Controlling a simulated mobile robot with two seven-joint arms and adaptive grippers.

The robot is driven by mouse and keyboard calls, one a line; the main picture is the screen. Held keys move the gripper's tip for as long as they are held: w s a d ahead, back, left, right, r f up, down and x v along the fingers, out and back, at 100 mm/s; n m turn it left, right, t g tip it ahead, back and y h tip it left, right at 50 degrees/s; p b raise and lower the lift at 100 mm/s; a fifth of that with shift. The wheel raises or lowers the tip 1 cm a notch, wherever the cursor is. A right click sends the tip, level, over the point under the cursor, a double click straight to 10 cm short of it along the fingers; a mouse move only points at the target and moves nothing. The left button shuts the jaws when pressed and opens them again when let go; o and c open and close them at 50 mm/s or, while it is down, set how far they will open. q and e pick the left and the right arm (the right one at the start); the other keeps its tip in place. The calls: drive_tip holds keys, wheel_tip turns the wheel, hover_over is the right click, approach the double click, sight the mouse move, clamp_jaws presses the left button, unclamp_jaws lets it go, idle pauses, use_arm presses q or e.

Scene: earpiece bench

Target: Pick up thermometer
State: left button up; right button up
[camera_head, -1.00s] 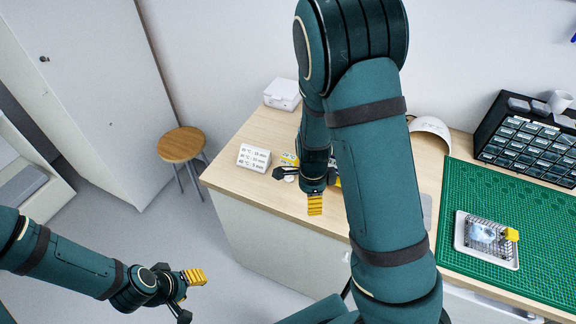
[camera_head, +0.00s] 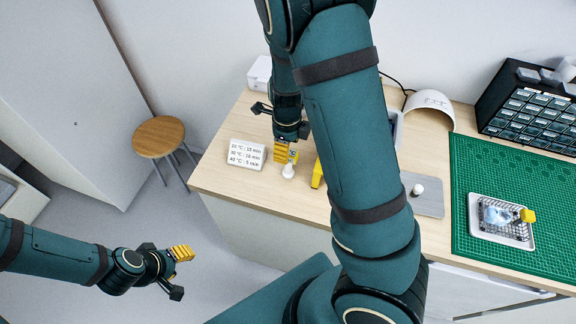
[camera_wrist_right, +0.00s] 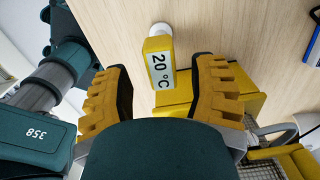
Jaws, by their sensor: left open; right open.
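The thermometer is a small yellow block with a white rounded end and a display reading 20 °C. It stands out in the right wrist view (camera_wrist_right: 158,65), and in the head view (camera_head: 292,157) it is partly hidden by my right gripper. My right gripper (camera_head: 283,149) is open over the bench, right by the thermometer. In the wrist view its two yellow finger pads (camera_wrist_right: 160,80) lie left and right of the thermometer, with gaps on both sides. My left gripper (camera_head: 180,272) is open and empty, low at left, away from the bench.
A white card (camera_head: 246,155) with temperatures and times stands left of the thermometer. A yellow item (camera_head: 317,174) is close on its right. My right arm hides part of the bench. A wire basket tray (camera_head: 475,225) sits on the green mat (camera_head: 545,200). A stool (camera_head: 158,137) stands left.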

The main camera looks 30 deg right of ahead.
sight(289, 162)
wheel_tip(289, 162, down, 7)
drive_tip(key=shift+s+d+r+b, duration=0.1)
drive_tip(key=shift+d+b, duration=0.05)
drive_tip(key=shift+b, duration=0.55)
drive_tip(key=shift+o, duration=0.2)
clamp_jaws()
